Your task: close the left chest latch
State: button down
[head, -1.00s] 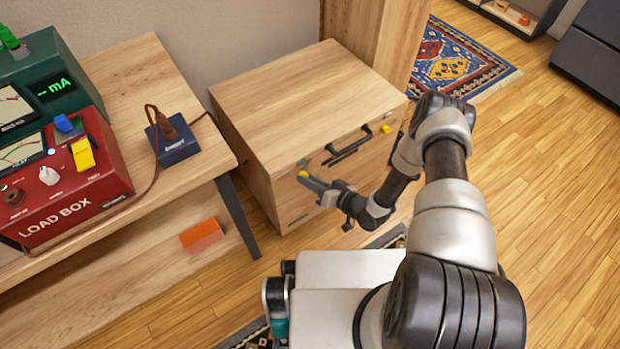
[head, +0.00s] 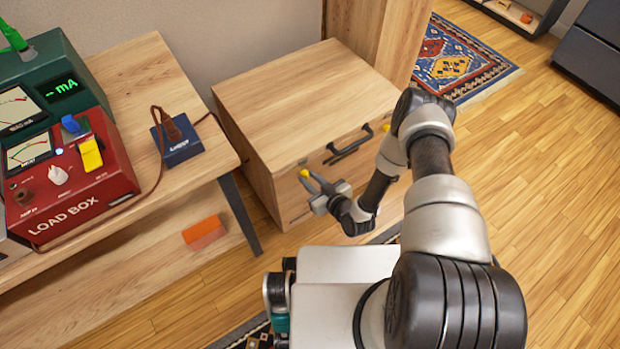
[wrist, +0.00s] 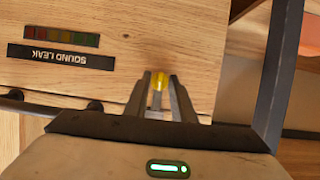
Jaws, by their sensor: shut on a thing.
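The wooden chest (head: 300,105) stands with its lid down. Its left latch (head: 304,173) is a small yellow piece at the left of the front face, and a matching yellow right latch (head: 386,128) is at the far right. My gripper (head: 309,177) is at the left latch, its fingers pointing at the chest front. In the wrist view my gripper (wrist: 160,92) is shut on the yellow latch (wrist: 160,78), which shows between the fingertips. The fingers partly hide the latch, and its exact angle cannot be told.
A dark handle (head: 348,146) crosses the chest front between the latches. The wooden table (head: 140,70) at left carries the red load box (head: 75,180) and a blue socket box (head: 177,140). An orange block (head: 204,232) lies on its lower shelf.

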dwell(0.3)
jog(key=c, duration=1.5)
grip_release()
jog(key=shift+c, duration=0.2)
